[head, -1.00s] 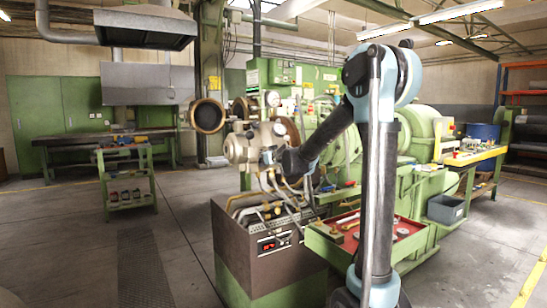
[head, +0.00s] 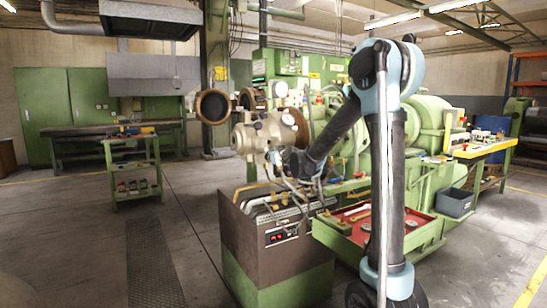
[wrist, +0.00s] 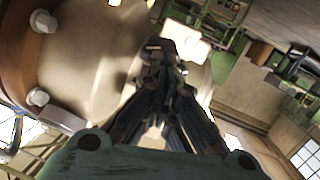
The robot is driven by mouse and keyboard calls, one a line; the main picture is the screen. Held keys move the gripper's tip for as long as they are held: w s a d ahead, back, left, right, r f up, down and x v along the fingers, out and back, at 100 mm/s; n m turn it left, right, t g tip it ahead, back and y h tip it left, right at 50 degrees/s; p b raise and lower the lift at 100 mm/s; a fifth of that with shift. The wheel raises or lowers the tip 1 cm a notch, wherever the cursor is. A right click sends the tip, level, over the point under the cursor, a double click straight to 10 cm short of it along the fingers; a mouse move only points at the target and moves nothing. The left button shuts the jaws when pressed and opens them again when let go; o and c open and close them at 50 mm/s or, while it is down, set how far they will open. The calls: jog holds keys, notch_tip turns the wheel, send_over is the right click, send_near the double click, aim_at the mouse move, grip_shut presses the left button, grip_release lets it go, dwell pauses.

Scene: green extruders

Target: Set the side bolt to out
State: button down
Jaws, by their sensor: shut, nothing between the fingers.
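The cream-coloured extruder head (head: 262,133) stands at the front of the green machine, above a brown and green cabinet. My gripper (head: 275,158) is at its near lower side. In the wrist view my gripper (wrist: 163,62) is shut and empty, with its tips over or against a pale part (wrist: 196,48) of the head; I cannot tell whether they touch. Bolt heads (wrist: 43,21) show on the brown flange (wrist: 60,60) at the left of the wrist view. I cannot make out which part is the side bolt or its position; the fingers may hide it.
The cabinet (head: 285,262) with hoses stands below the head. A red tray (head: 357,222) with tools is beside my arm. An open round flange (head: 213,106) stands out behind the head. A green cart (head: 133,170) is at the left. The floor between is clear.

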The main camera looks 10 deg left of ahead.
dwell(0.6)
jog(key=f+v, duration=0.2)
jog(key=v, duration=1.1)
jog(key=w+a+r+n+g+h, duration=0.1)
jog(key=a+r+n+g+h, duration=0.35)
jog(key=r+n, duration=0.85)
jog(key=w+a+f+n, duration=0.1)
jog(key=w+f, duration=0.2)
jog(key=f, duration=0.1)
jog(key=w+a+f+n, duration=0.1)
jog(key=w+f, duration=0.3)
jog(key=w+a+f+n, duration=0.1)
jog(key=w+f, duration=0.2)
jog(key=shift+w+f+n+y, duration=0.25)
jog(key=shift+f+n+y, duration=0.05)
jog(key=shift+f+y, duration=0.1)
jog(key=shift+f, duration=0.1)
